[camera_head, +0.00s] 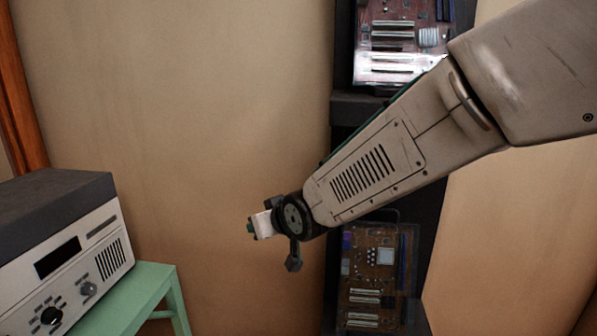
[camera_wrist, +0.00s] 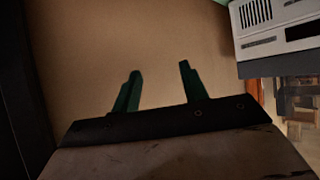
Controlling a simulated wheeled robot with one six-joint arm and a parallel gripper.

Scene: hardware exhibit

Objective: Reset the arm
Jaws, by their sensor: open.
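My gripper (camera_head: 252,227) is at the end of my arm, which reaches in from the upper right in the head view. It is held in the air in front of the tan wall, with nothing near its tip. In the wrist view, the two green fingers of my gripper (camera_wrist: 160,85) stand apart with only bare wall between them. The gripper is open and empty. My arm covers part of the dark rack behind it.
A dark rack (camera_head: 345,110) holds a red circuit board (camera_head: 385,30) above and a brown one (camera_head: 370,265) below. A grey-and-white device (camera_head: 75,265) stands on a green table (camera_head: 150,285) at the lower left. The device also shows in the wrist view (camera_wrist: 275,30).

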